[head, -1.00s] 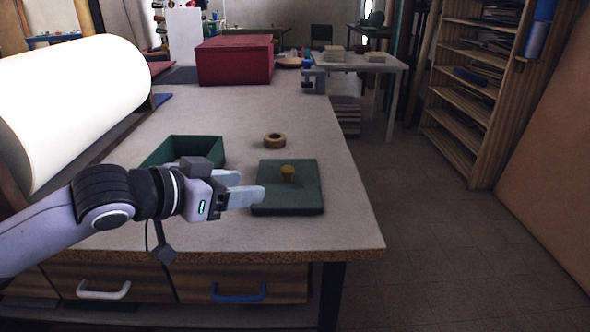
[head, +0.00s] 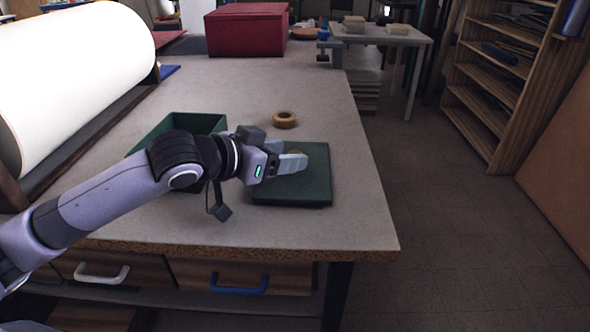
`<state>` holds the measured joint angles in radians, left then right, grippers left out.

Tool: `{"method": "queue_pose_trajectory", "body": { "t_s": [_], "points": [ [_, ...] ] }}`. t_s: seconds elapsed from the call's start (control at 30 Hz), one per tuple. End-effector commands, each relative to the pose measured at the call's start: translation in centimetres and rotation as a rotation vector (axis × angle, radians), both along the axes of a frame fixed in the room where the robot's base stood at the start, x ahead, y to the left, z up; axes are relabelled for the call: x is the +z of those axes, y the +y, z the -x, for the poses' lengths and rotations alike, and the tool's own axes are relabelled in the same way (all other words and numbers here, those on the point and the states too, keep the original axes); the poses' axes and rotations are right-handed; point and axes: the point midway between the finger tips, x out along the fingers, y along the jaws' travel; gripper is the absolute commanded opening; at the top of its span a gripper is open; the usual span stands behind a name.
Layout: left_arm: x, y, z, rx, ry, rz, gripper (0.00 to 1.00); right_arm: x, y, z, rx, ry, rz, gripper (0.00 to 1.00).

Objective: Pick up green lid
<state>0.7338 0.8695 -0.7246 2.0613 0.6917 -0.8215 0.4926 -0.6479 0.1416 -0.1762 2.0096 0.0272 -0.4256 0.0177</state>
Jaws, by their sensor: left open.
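The green lid (head: 316,187) is a flat square with a yellowish knob (head: 297,156) at its middle, lying on the table near the right edge. My left gripper (head: 298,164) is open over the lid, its fingers at the knob and partly hiding it. I cannot tell whether the fingers touch the knob. My right gripper is not in view.
A green open box (head: 207,123) stands left of the lid, partly behind my left arm. A tape roll (head: 284,119) lies just behind the lid. A large white roll (head: 80,75) fills the left side. A red box (head: 246,30) stands farther back on the table (head: 335,225).

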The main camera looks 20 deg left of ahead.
Motion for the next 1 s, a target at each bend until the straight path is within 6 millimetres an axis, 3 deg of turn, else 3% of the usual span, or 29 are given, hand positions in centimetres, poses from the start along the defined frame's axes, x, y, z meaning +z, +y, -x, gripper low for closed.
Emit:
{"method": "queue_pose_trajectory", "body": {
  "t_s": [0.33,0.37,0.5,0.53,0.83,1.0],
  "points": [
    [-0.4,-0.5,-0.7,-0.001,0.000,0.000,0.57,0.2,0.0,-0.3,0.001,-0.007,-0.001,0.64],
    [-0.3,-0.5,-0.7,-0.001,0.000,0.000,0.50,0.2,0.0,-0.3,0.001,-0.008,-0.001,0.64],
    [-0.3,-0.4,-0.7,-0.001,0.000,0.000,0.04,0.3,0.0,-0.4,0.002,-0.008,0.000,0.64],
    [-0.3,-0.4,-0.7,-0.001,0.000,0.000,0.00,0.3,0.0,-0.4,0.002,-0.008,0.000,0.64],
    [-0.2,-0.4,-0.7,-0.001,-0.002,0.001,0.00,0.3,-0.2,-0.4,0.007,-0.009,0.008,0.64],
    [1.0,-0.4,-0.7,-0.001,-0.005,0.003,0.00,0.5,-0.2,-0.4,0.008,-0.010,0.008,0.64]
  ]
}}
